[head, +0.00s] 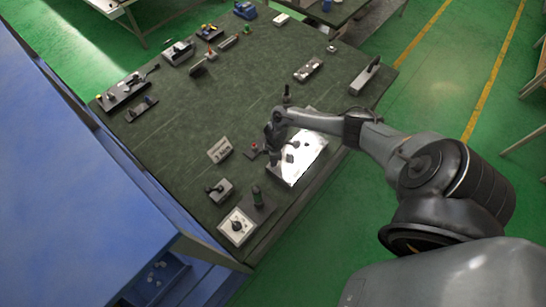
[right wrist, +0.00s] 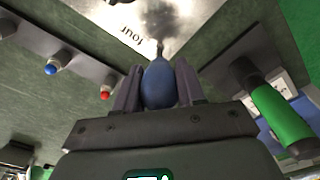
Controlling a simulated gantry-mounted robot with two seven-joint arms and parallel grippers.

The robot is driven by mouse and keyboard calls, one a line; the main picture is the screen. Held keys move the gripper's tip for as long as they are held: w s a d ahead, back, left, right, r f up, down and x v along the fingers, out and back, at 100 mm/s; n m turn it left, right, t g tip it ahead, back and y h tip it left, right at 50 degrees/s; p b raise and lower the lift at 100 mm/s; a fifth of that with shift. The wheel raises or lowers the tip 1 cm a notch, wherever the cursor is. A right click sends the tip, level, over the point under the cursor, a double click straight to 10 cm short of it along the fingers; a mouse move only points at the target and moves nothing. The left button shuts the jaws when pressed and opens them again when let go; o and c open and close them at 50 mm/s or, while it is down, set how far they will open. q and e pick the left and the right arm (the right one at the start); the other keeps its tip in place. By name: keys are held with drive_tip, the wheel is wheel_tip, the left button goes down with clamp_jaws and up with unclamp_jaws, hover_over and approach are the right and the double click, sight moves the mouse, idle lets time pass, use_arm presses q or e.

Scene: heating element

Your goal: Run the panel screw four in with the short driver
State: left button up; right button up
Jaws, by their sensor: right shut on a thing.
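In the right wrist view my right gripper (right wrist: 158,88) is shut on a short driver with a blue, rounded handle (right wrist: 158,84). The driver's thin shank points away from the jaws, toward a bright metal panel (right wrist: 125,22). The panel carries the printed word "four", seen upside down. A dark, blurred patch lies on the panel beyond the tip; no screw can be made out, and I cannot tell whether the tip touches anything. In the head view my right gripper (head: 275,158) is low over the left edge of the panel (head: 308,158). My left gripper is not in view.
A green-handled tool (right wrist: 268,108) stands close to the right of the jaws. A strip with blue and red tips (right wrist: 60,62) lies to the left. In the head view, a white plate with a dark knob (head: 237,227) and several fixtures stand around the dark green table (head: 215,110).

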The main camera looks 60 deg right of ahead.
drive_tip(key=shift+s+m+p, duration=0.1)
drive_tip(key=shift+m+p, duration=0.65)
drive_tip(key=shift+m, duration=0.45)
drive_tip(key=shift+f+m, duration=0.1)
drive_tip(key=shift+m, duration=0.7)
drive_tip(key=m, duration=0.4)
drive_tip(key=shift+r, duration=0.5)
drive_tip(key=shift+r, duration=1.95)
